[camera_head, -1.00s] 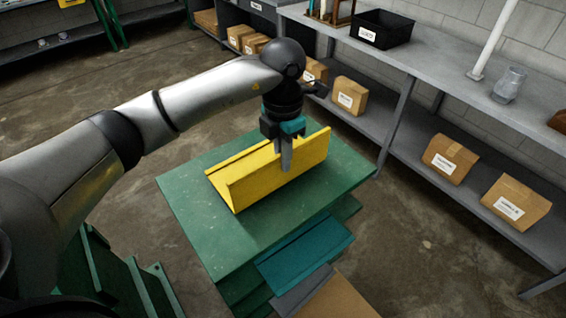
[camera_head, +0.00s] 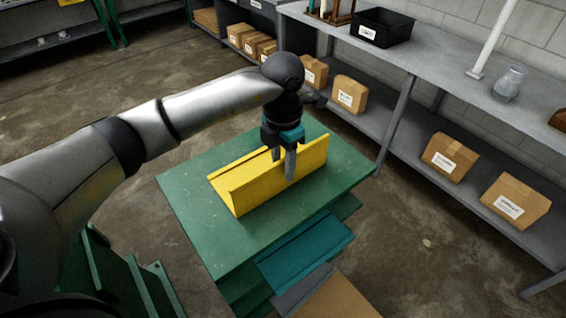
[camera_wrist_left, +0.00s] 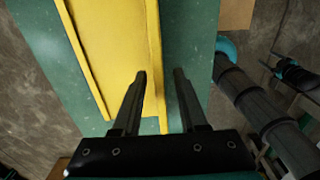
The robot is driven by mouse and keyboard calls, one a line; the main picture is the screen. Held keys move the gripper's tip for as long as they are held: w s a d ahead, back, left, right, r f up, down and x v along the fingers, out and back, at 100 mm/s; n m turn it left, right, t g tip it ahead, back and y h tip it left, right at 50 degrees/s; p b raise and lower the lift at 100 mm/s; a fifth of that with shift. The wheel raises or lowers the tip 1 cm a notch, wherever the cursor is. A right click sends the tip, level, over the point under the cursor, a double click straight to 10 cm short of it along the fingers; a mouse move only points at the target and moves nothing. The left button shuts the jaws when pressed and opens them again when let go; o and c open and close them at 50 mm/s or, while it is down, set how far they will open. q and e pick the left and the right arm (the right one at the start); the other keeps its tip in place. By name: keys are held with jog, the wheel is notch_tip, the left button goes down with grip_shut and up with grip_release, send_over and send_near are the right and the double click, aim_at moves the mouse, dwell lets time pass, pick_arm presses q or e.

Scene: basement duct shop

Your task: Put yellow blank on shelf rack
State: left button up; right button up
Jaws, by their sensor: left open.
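The yellow blank (camera_head: 262,182), a long bent sheet with raised side walls, lies on the green table (camera_head: 215,238). In the left wrist view the blank (camera_wrist_left: 112,45) runs away from the gripper. My left gripper (camera_head: 283,165) is open and points down at the blank's near side wall. In the left wrist view that wall's edge lies between the two parted fingers of the gripper (camera_wrist_left: 160,85). I cannot tell whether either finger touches it. My right gripper does not show in the head view.
The grey shelf rack (camera_head: 440,95) stands along the wall at right. Its lower shelf holds several cardboard boxes; a black bin (camera_head: 382,28) and a glass jar (camera_head: 509,84) stand on top. Teal sheet (camera_head: 305,252) sticks out low at the table's near side.

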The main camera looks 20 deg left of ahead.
pick_arm(q)
jog(key=shift+r, duration=0.15)
jog(key=shift+w+r, duration=0.1)
jog(key=shift+r, duration=0.2)
notch_tip(320, 180, up, 11)
jog(key=b, duration=0.1)
jog(key=shift+r, duration=0.2)
jog(key=shift+r, duration=0.1)
